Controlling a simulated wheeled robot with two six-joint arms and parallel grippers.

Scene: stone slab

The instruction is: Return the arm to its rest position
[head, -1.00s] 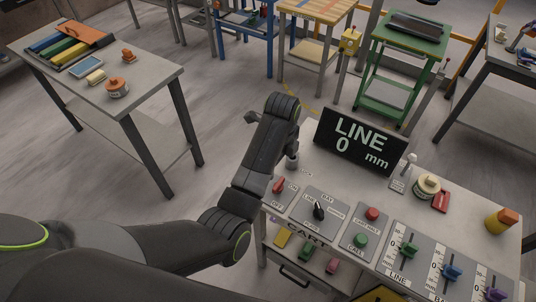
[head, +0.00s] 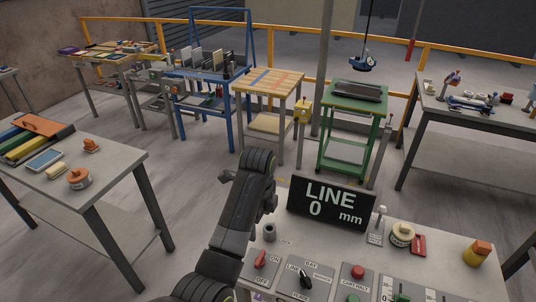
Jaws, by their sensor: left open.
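My left arm rises from the bottom of the head view, at the left edge of the control desk (head: 330,247). My left gripper (head: 252,191) is at its far end, mostly hidden behind the dark wrist links; small parts of it show on either side. It is open, and I see nothing held in it. It appears above the desk's far left corner, near the LINE 0 mm display (head: 331,205). My right gripper is not in view.
The desk carries a red switch (head: 261,259), a black knob (head: 306,277), a red button (head: 358,271) and a round tin (head: 401,235). A grey table (head: 115,172) stands left. A green cart (head: 352,98) and wooden-topped table (head: 270,82) stand behind. Open floor lies between.

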